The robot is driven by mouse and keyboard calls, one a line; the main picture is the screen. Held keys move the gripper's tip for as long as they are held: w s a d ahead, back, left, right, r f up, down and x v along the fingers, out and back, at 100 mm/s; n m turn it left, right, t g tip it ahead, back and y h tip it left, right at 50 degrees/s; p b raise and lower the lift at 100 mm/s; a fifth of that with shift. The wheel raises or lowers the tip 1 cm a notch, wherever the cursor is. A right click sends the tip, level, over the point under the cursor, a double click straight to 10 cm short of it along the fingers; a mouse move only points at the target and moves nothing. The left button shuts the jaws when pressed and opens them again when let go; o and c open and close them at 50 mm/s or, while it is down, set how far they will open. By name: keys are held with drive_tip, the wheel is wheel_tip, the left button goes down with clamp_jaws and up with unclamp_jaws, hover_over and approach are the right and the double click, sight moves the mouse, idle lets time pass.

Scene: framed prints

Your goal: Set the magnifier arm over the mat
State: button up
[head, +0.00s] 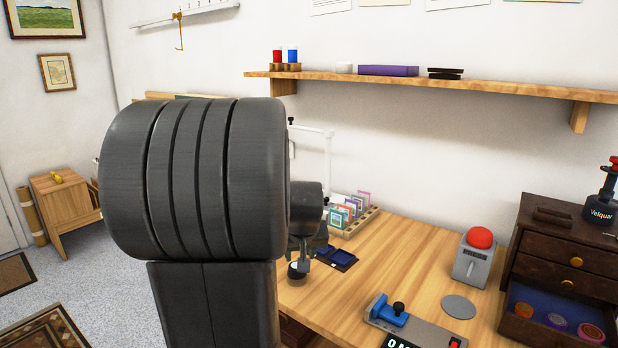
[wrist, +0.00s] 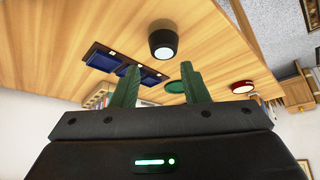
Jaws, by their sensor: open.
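A thin white jointed arm on a post (head: 328,160), which looks like the magnifier arm, stands at the back of the bench in the head view. My own arm hides its left part, and I cannot make out a lens. A flat green disc (wrist: 175,87), possibly the mat, lies on the bench in the wrist view, partly behind a finger. My gripper (wrist: 159,68) is open, its green fingers spread with nothing between them. In the head view my gripper is mostly hidden behind my arm.
A black cylinder with a pale top (wrist: 163,40) stands on the bench near my fingertips. Dark blue trays (wrist: 105,60) lie beside it. A red-topped round item (wrist: 242,87) is farther off. A card rack (head: 352,222), a red-button device (head: 474,255) and drawers (head: 560,260) also stand there.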

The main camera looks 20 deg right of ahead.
drive_tip(key=shift+s+d+h, duration=0.1)
drive_tip(key=shift+d+h, duration=0.2)
drive_tip(key=shift+d, duration=0.1)
drive_tip(key=c, duration=0.4)
drive_tip(key=d+r+h, duration=0.1)
drive_tip(key=d+r+n+h+b, duration=0.1)
drive_tip(key=d+h, duration=0.1)
drive_tip(key=d+r+n+h, duration=0.1)
drive_tip(key=shift+w+d+r+g, duration=0.2)
drive_tip(key=shift+w+d+g, duration=0.1)
clamp_jaws()
drive_tip(key=w+a+r+n+t+h+b, duration=0.1)
drive_tip(key=w+a+r+n+t+h, duration=0.2)
drive_tip(key=r, duration=0.3)
drive_tip(key=w+a+r+n+t+h+b, duration=0.2)
drive_tip(key=w+a+r+n+t, duration=0.3)
drive_tip(key=a+r+n, duration=0.1)
drive_tip(key=shift+r+n+t+h, duration=0.15)
drive_tip(key=shift+n+t+h, duration=0.15)
drive_tip(key=shift+h, duration=0.1)
